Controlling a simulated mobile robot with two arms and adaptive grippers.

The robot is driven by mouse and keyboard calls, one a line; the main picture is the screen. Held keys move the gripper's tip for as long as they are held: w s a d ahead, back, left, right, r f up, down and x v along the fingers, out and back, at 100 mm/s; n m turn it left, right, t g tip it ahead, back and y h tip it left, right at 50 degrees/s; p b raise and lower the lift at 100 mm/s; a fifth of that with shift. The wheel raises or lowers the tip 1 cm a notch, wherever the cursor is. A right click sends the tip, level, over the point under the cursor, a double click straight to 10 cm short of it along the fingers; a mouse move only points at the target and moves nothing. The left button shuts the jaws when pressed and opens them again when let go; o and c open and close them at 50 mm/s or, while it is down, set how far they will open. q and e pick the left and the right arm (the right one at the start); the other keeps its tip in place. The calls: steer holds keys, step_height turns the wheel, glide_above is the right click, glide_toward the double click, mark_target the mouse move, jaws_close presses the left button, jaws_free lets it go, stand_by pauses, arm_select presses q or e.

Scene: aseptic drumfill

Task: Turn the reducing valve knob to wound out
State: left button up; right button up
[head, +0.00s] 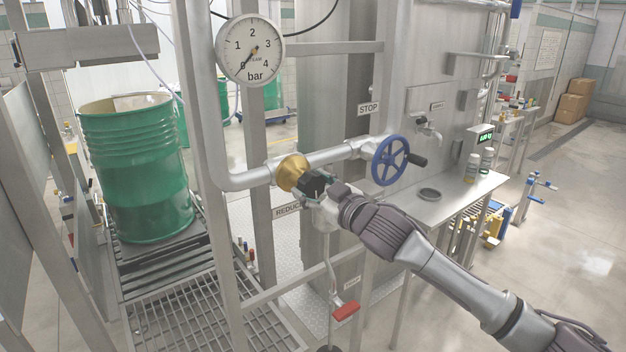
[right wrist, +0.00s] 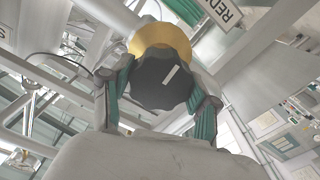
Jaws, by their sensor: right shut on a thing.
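The reducing valve has a brass body (head: 292,171) on the steam pipe, and the brass also shows in the right wrist view (right wrist: 160,40). Its black lobed knob (right wrist: 163,78) carries a white mark line, tilted in the right wrist view. My right gripper (head: 314,185) is shut on the knob, with one green-padded finger on each side of it in the right wrist view (right wrist: 160,92). In the head view the gripper largely hides the knob. The REDUCING label (head: 287,210) is partly covered. My left gripper is not in view.
A pressure gauge (head: 250,50) hangs above, its needle pointing lower left near 0. A blue handwheel (head: 390,160) sits right of the valve under a STOP label (head: 368,109). A red-handled lever (head: 346,310) hangs below. A green drum (head: 135,170) stands on rollers at left.

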steer(key=n+p, duration=0.2)
steer(key=n, duration=0.1)
steer(key=shift+r+n, duration=0.1)
steer(key=shift+n, duration=0.3)
steer(key=n+p, duration=0.2)
steer(key=n, duration=0.2)
steer(key=shift+n, duration=0.3)
steer(key=n+p, duration=0.1)
steer(key=n, duration=0.3)
steer(key=shift+n+p, duration=0.3)
steer(key=shift+p, duration=0.1)
steer(key=n+p, duration=0.1)
steer(key=n, duration=0.3)
steer(key=shift+p, duration=0.3)
steer(key=n+p, duration=0.1)
steer(key=n, duration=0.4)
steer(key=n+p, duration=0.2)
steer(key=n, duration=0.2)
steer(key=shift+n, duration=0.3)
steer(key=n+p, duration=0.1)
steer(key=n, duration=0.3)
steer(key=shift+f+n+p, duration=0.15)
steer(key=shift+n+p, duration=0.3)
steer(key=shift+n, duration=0.6)
steer(key=shift+f+n+p, duration=0.1)
steer(key=shift+n+p, duration=0.3)
steer(key=shift+n, duration=0.65)
